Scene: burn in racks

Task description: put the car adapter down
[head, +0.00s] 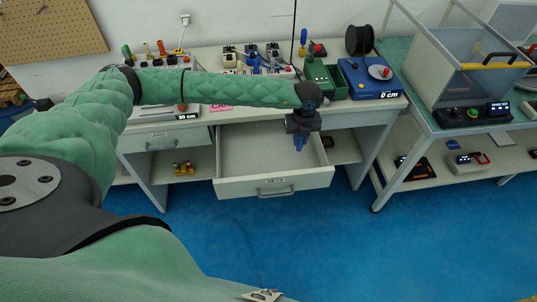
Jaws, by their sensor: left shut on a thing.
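My left gripper (301,141) hangs pointing down over the right part of an open drawer (275,189). It is shut on a small, dark blue thing at its tips, which I take to be the car adapter (299,146). Its shape is too small to make out, and the gripper partly hides it. The drawer's pale floor looks empty where I can see it. I cannot tell how high the held thing is above that floor. My right gripper is not in view.
The workbench (207,120) behind the drawer carries several devices. A blue device (370,80) with a black spool stands right of my gripper. A second table (425,125) with a clear-walled box (465,65) stands at the right. The blue floor in front is clear.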

